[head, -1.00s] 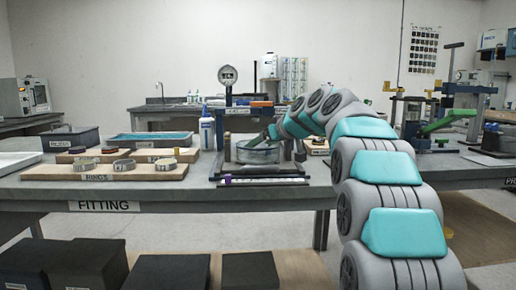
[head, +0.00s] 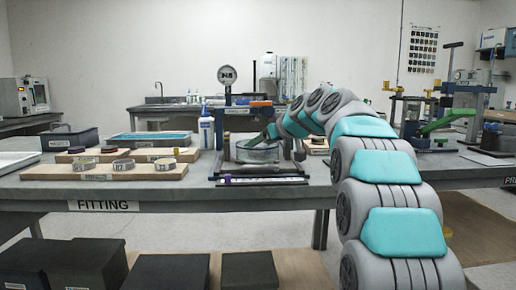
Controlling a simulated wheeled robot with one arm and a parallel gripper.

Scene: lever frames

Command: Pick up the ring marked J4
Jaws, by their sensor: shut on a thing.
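My gripper (head: 256,143) is at the end of my arm, low inside the press frame on the fitting bench. It is shut on a round grey ring-like part (head: 258,154), whose side shows below the fingers. My arm hides part of the press, and the fingertips are too small to see clearly. I cannot read any mark on the held part. On the wooden board labelled RINGS (head: 100,175), a left ring (head: 84,164), a middle ring (head: 123,165) and a right ring (head: 165,164) lie apart from my gripper. Their marks are too small to read.
The press (head: 227,115) has a dial on top and stands around my gripper. A white bottle (head: 206,130) stands just left of it. A dark bar (head: 264,181) lies in front. Bench space between board and press is narrow.

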